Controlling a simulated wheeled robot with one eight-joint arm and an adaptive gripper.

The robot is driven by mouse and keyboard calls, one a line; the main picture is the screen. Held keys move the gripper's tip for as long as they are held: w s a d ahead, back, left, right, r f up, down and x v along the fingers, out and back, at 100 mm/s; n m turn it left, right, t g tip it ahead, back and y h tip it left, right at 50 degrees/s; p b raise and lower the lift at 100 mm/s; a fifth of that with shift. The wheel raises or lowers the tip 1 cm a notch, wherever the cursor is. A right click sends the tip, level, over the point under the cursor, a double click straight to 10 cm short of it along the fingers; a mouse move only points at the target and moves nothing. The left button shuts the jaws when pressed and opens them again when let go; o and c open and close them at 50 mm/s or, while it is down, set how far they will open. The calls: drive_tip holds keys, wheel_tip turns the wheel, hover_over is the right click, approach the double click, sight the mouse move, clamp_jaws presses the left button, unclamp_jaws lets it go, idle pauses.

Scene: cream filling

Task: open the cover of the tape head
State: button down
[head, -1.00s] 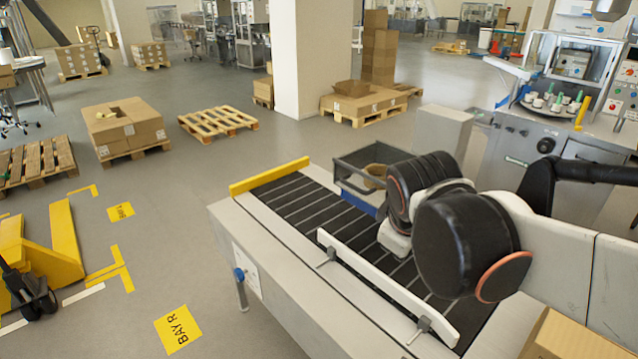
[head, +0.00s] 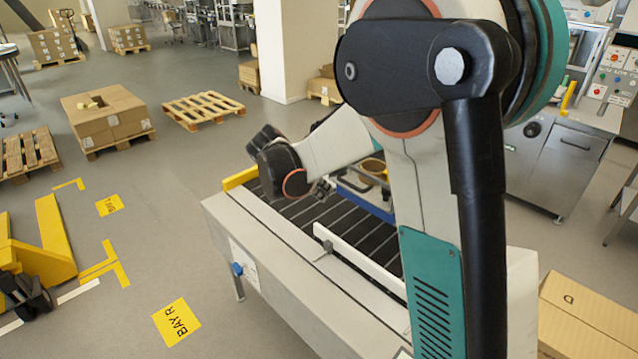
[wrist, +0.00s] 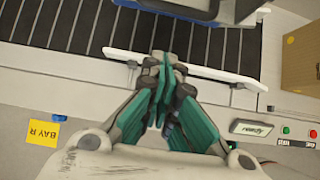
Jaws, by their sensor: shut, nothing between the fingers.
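My gripper (wrist: 163,62) is shut and empty in the wrist view, with its green-sided fingers together over the white guide rail (wrist: 205,71) of the conveyor. The likely tape head is the grey unit with a blue edge (wrist: 145,8), cut off at the top of the wrist view, beyond the fingertips and apart from them. In the head view a brown tape roll (head: 373,167) sits in it, above a blue strip (head: 362,203). My arm hides much of that unit. I cannot tell where its cover is or how it stands.
The dark roller conveyor (head: 340,226) has a white rail (head: 358,257) and a yellow end bar (head: 240,178). A cardboard box (head: 588,310) is at the lower right.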

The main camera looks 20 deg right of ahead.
drive_tip(key=b+x, duration=0.2)
drive_tip(key=x, duration=0.8)
drive_tip(key=r, duration=0.3)
drive_tip(key=shift+w+d+r, duration=0.25)
drive_tip(key=shift+d+r, duration=0.05)
drive_tip(key=shift+r, duration=0.1)
drive_tip(key=shift+r, duration=0.1)
